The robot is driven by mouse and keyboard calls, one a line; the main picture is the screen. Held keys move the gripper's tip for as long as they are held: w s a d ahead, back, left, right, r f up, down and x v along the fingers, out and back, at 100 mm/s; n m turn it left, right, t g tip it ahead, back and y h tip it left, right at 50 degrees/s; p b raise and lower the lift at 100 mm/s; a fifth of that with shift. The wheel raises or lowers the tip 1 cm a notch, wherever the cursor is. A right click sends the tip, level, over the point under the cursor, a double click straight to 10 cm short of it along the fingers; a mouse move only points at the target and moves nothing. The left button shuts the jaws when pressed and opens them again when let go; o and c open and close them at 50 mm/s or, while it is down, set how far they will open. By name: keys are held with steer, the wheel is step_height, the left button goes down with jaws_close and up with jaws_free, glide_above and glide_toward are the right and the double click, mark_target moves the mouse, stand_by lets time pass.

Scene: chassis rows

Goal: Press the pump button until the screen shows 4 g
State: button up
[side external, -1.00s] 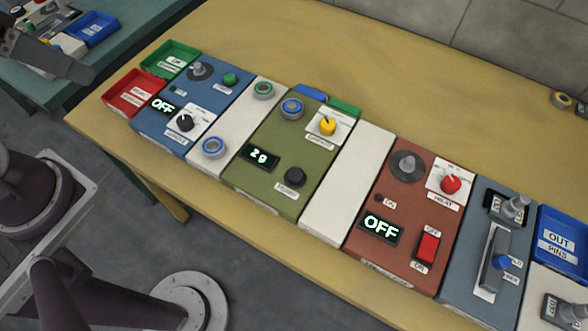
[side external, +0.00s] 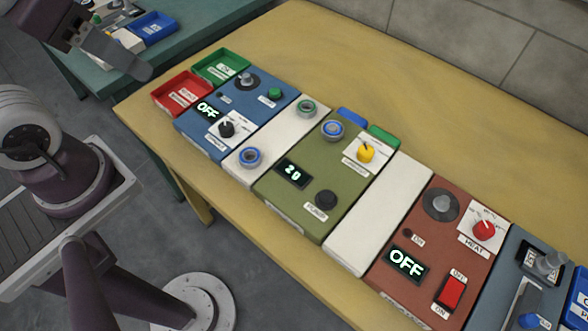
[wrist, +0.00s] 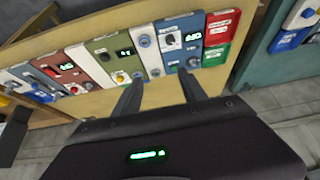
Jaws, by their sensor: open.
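The green panel (side external: 279,211) lies in the middle of the row. Its small screen (side external: 293,173) seems to read 2 g. A round black button (side external: 326,200) with a label below it sits on the panel's near right part; I cannot read the label surely. The panel and its screen (wrist: 124,52) also show small in the wrist view. My gripper (wrist: 157,76) is open, its two fingers apart with nothing between them. It hangs away from the panel, and part of it shows at the top left of the side view.
A blue panel (side external: 199,137) with a screen reading OFF is to the left, a red-brown panel (side external: 400,292) reading OFF to the right. Red (side external: 182,94) and green (side external: 221,67) trays stand far left.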

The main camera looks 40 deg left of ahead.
steer(key=shift+w+d+r, duration=0.15)
steer(key=shift+w, duration=0.15)
steer(key=c, duration=0.3)
steer(key=shift+g+h, duration=0.3)
steer(key=shift+g, duration=0.4)
steer(key=w+d, duration=0.2)
steer(key=w, duration=0.1)
steer(key=w+d+r, duration=0.1)
steer(key=shift+w, duration=0.35)
jaws_close()
steer(key=w+d+f+g, duration=0.2)
steer(key=w+d+f, duration=0.3)
steer(key=d, duration=0.5)
steer(key=w+d+f+g, duration=0.2)
steer(key=w+d+f, duration=0.3)
steer(key=d+f, duration=0.4)
steer(key=shift+w+d+f, duration=0.25)
steer(key=shift+d+f, duration=0.15)
steer(key=shift+d, duration=0.4)
